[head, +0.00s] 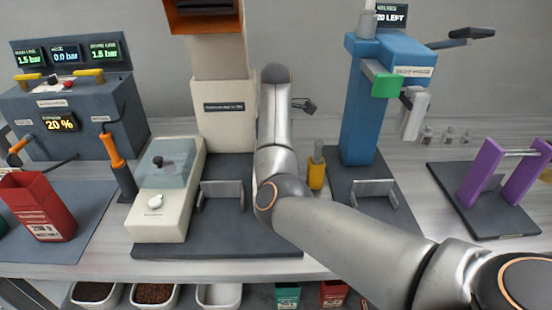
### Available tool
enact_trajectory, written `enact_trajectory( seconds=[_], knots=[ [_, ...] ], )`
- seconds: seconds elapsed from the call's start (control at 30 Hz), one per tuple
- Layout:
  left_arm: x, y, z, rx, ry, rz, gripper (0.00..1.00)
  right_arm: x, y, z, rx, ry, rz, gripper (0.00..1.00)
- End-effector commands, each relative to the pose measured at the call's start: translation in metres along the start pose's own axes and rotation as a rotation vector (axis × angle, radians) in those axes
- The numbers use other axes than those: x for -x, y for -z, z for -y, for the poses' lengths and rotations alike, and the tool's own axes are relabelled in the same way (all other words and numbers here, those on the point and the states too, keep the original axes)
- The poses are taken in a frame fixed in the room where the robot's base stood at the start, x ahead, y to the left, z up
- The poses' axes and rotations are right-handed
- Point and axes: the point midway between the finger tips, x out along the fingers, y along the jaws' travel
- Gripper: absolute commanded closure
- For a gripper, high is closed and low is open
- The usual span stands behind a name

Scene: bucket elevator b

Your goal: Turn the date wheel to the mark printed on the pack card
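I cannot pick out the date wheel or the pack card for certain. A beige box (142,226) left of centre has a clear lid (168,162), a dark knob under or on it, and a small white dial (155,201) on its front; its label is too small to read. My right arm comes in from the lower right and reaches up across the middle, in front of the beige machine (225,128). My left gripper is not in view.
A grey panel (60,95) with displays and a red bag (35,208) stand at left. A blue machine (365,110) with a green block stands right of the arm, a purple stand (482,172) farther right. White trays (152,295) and packs sit below the bench front.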

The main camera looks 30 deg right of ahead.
Motion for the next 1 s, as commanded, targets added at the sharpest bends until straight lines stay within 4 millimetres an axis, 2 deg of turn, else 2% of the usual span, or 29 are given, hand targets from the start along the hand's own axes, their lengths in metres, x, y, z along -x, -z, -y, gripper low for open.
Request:
enact_trajectory(
  seconds=[0.27,0.83,0.87,1.0],
  knots=[
    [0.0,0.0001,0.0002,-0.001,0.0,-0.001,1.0,-0.0011,-0.0002,-0.0001,0.0,-0.001,0.0,0.33],
    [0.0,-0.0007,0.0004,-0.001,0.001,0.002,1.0,-0.0008,-0.0001,0.0001,0.0,0.0,0.0,0.97],
    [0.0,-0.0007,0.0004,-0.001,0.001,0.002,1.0,-0.0008,-0.0001,0.0001,0.0,0.0,0.0,1.0],
    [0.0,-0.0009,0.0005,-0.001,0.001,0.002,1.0,-0.0008,-0.0001,0.0001,0.0,0.001,0.0,1.0]
  ],
)
